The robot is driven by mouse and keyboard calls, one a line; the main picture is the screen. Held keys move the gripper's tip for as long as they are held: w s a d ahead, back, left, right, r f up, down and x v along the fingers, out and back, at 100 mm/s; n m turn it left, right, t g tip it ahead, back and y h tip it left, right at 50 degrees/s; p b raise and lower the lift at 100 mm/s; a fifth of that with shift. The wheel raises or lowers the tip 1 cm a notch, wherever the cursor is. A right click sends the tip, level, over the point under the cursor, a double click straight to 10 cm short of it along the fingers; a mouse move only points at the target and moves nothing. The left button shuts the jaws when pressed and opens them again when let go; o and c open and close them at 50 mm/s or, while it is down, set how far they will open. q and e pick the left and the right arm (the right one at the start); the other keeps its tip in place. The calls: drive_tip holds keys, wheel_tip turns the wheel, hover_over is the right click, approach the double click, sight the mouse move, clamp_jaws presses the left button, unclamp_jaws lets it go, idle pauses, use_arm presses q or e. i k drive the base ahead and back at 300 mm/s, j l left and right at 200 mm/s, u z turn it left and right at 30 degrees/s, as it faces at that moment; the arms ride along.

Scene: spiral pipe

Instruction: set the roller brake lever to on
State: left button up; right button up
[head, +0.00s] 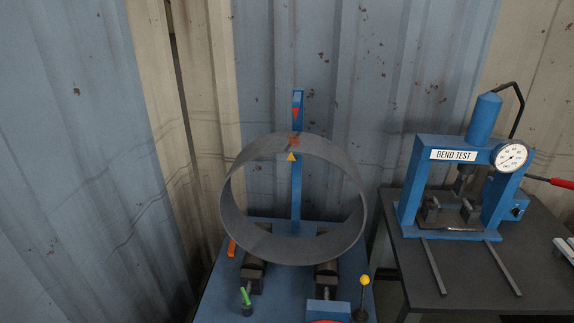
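A grey pipe ring (232,213) rests on two dark rollers (252,278) on a blue stand (215,300). A short lever with a green handle (246,297) stands on a dark base at the front left of the stand. Another lever, with a yellow ball knob (365,280), stands upright at the front right. No on or off marking is readable, so I cannot tell which one is the roller brake lever or how it is set. Neither gripper is in view.
A blue post (297,105) with a red pointer rises behind the ring. An orange piece (232,247) is at the stand's left. A blue box (328,308) with something red sits at the front. A bend test press (412,190) stands on a dark table (455,285) at right.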

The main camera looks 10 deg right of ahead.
sight(365, 279)
drive_tip(key=i+l, duration=0.15)
drive_tip(key=l, duration=0.25)
drive_tip(key=i+l, duration=0.15)
drive_tip(key=l, duration=0.2)
drive_tip(key=i+l, duration=0.15)
drive_tip(key=l, duration=0.25)
drive_tip(key=z, duration=0.05)
